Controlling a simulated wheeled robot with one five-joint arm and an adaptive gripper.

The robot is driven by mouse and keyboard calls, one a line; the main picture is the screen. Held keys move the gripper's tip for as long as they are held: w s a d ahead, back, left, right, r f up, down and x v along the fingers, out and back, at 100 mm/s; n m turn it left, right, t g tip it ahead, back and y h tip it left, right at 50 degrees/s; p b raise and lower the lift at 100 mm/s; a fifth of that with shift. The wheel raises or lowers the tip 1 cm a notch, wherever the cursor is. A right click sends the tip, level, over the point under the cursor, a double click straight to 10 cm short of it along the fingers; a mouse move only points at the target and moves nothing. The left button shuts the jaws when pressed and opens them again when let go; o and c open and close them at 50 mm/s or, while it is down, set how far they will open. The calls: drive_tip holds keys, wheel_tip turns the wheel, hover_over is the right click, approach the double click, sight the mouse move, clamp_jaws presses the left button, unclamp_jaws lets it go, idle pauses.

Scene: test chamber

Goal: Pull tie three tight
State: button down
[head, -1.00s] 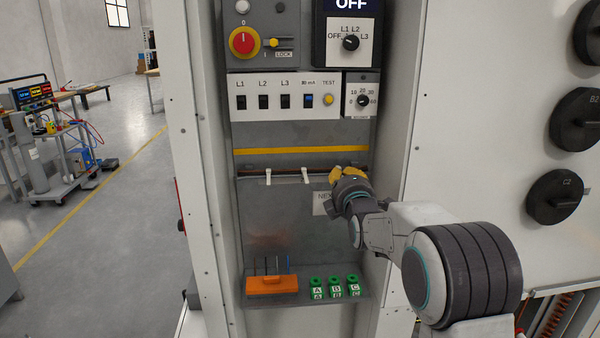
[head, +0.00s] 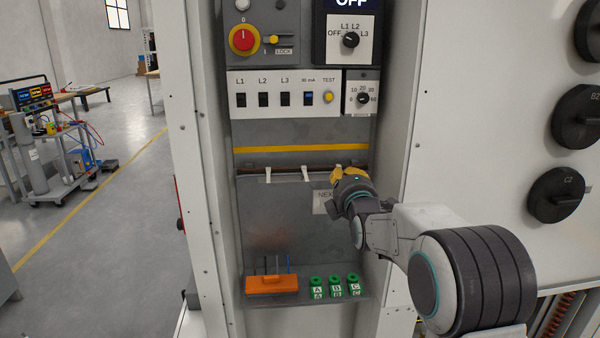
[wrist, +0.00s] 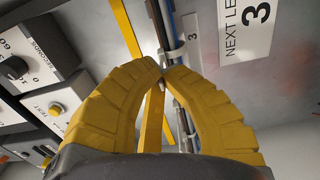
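Tie three (wrist: 172,53) is a white band around the dark cable bundle (wrist: 186,105), beside a small tag marked 3, in the wrist view. The yellow fingers of my gripper (wrist: 162,68) close together at the tie's free end, and little of that end shows between the tips. In the head view my gripper (head: 349,173) is at the right end of the bundle (head: 285,172) and hides tie three. Two other white ties, a left one (head: 268,174) and a middle one (head: 305,174), hang on the bundle to its left.
A sign (wrist: 243,25) reading "NEXT LE… 3" is beside the bundle. Above is a panel of switches (head: 284,98) and a yellow strip (head: 300,149). Below, an orange block (head: 272,285) and green blocks (head: 335,287) sit on a ledge. Cabinet walls flank the recess.

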drive_tip(key=shift+s+f+b, duration=0.4)
drive_tip(key=shift+s+b, duration=0.3)
drive_tip(key=shift+s, duration=0.05)
drive_tip(key=c, duration=1.6)
unclamp_jaws()
drive_tip(key=shift+r, duration=0.1)
drive_tip(key=shift+o, duration=0.7)
drive_tip(key=shift+r, duration=0.15)
drive_tip(key=shift+s, duration=0.1)
drive_tip(key=shift+s+b, duration=2.45)
drive_tip(key=shift+s, duration=0.45)
